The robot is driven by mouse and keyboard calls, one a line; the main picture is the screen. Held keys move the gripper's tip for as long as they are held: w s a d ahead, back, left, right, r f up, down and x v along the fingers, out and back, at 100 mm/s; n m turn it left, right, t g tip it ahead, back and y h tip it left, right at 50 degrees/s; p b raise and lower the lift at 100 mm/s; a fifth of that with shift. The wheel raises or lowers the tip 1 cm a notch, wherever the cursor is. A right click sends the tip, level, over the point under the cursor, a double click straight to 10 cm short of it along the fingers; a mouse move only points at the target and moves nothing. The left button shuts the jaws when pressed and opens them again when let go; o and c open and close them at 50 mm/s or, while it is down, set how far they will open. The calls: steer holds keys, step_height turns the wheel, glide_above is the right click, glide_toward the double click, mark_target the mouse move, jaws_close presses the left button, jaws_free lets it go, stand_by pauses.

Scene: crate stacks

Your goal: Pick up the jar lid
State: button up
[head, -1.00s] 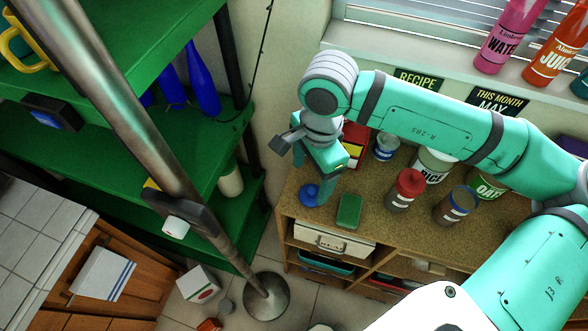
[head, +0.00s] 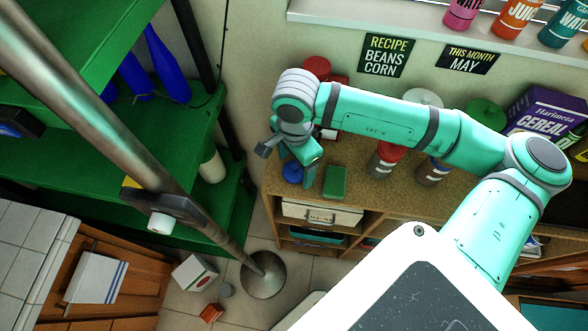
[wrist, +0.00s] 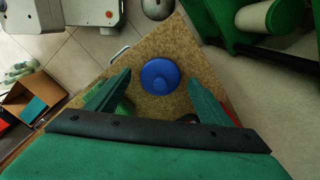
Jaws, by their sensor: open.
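In the head view the lid (head: 292,172) shows at the counter's left end, partly hidden by my gripper. My gripper (wrist: 160,82) is open and empty above the lid, with one green finger to each side. In the head view my gripper (head: 300,168) points down at the lid; its fingertips are hard to make out there.
A green block (head: 335,181) sits right of the lid, close to one finger. Red-lidded jar (head: 385,158) and another jar (head: 433,172) stand further right. A green shelf (head: 190,140) and metal pole (head: 130,130) stand at left. The counter's edge is close to the lid.

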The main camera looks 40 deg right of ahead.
steer(key=shift+f, duration=0.35)
steer(key=shift+c, duration=0.2)
steer(key=c, duration=1.1)
steer(key=shift+r, duration=0.1)
